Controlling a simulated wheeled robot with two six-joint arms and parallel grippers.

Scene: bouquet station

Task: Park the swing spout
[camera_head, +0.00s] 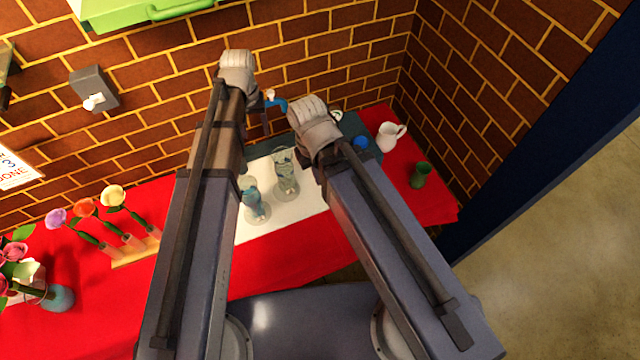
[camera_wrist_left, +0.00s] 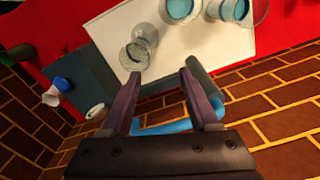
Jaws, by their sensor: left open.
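The blue swing spout (camera_head: 278,104) shows in the head view as a short curved tube near the brick wall, between my two wrists. In the left wrist view the blue tube (camera_wrist_left: 165,128) crosses behind my fingers, with a grey post (camera_wrist_left: 203,78) beside the right-hand finger. My left gripper (camera_wrist_left: 160,82) is open, its two fingers apart with nothing clearly held between them. In the head view its fingers (camera_head: 262,107) are small and partly hidden by the wrist. Contact with the spout cannot be told.
Glass vases (camera_head: 286,176) stand on a white mat (camera_head: 306,206) on the red-covered table (camera_head: 355,240). Flowers in a wooden rack (camera_head: 138,252) stand left. The brick wall (camera_head: 330,55) is close behind the grippers.

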